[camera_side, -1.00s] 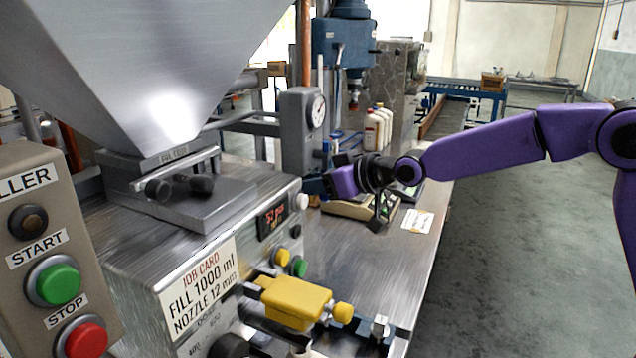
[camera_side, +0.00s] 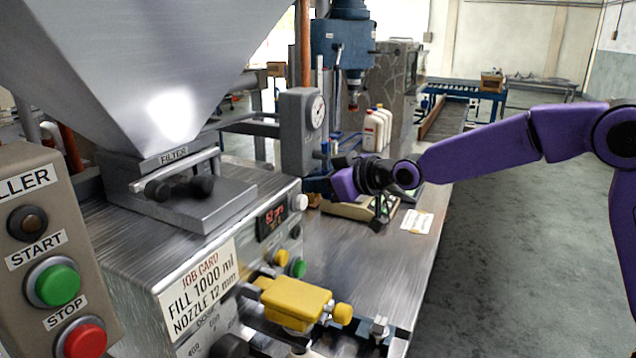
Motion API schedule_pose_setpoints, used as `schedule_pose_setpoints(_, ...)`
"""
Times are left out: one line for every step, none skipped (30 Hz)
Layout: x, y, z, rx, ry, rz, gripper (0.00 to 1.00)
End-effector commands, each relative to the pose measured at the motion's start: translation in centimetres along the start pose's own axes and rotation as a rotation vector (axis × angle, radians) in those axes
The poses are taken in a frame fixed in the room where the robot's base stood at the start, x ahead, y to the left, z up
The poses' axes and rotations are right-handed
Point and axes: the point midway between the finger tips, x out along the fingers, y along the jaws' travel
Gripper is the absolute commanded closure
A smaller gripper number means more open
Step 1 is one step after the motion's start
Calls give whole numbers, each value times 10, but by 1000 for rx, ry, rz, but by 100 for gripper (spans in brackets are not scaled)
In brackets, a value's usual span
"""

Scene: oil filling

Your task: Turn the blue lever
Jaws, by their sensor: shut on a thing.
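My gripper (camera_side: 343,185), at the end of my purple arm, is beside the grey gauge stand on the bench. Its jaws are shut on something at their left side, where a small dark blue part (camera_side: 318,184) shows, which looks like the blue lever. Most of that part is hidden by the jaws and the stand, so its exact angle cannot be told. A thin upright blue piece (camera_side: 325,149) shows just above the gripper, against the stand.
The gauge stand (camera_side: 297,135) is close left of my gripper. A pale-topped device (camera_side: 350,208) sits beneath it. White bottles (camera_side: 374,130) stand behind. The filling machine (camera_side: 150,270), its hopper (camera_side: 140,60) and a yellow block (camera_side: 295,300) fill the front left. Bare bench (camera_side: 365,265) lies in front.

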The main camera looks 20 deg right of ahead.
Motion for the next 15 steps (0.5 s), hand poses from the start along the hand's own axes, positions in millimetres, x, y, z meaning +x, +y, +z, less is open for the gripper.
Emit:
schedule_pose_setpoints(0, 1, 0, -17, 4, 8, 100)
schedule_pose_setpoints(0, 1, 0, -29, 6, 13, 100)
schedule_pose_setpoints(0, 3, 0, -45, 11, 20, 100)
schedule_pose_setpoints(1, 3, -1, -57, 14, 24, 100)
schedule_pose_setpoints(1, 4, -1, -67, 16, 29, 100)
schedule_pose_setpoints(1, 5, -1, -80, 18, 34, 100)
schedule_pose_setpoints(1, 5, -1, -88, 19, 37, 100)
schedule_pose_setpoints(1, 6, -1, -95, 21, 40, 100)
schedule_pose_setpoints(1, 7, -1, -103, 22, 44, 100)
schedule_pose_setpoints(1, 7, -1, -107, 23, 46, 100)
schedule_pose_setpoints(1, 7, -1, -109, 24, 47, 100)
schedule_pose_setpoints(1, 7, -1, -112, 24, 48, 100)
schedule_pose_setpoints(1, 7, -1, -113, 24, 48, 100)
schedule_pose_setpoints(1, 7, -1, -114, 24, 48, 100)
schedule_pose_setpoints(1, 7, -1, -114, 24, 48, 100)
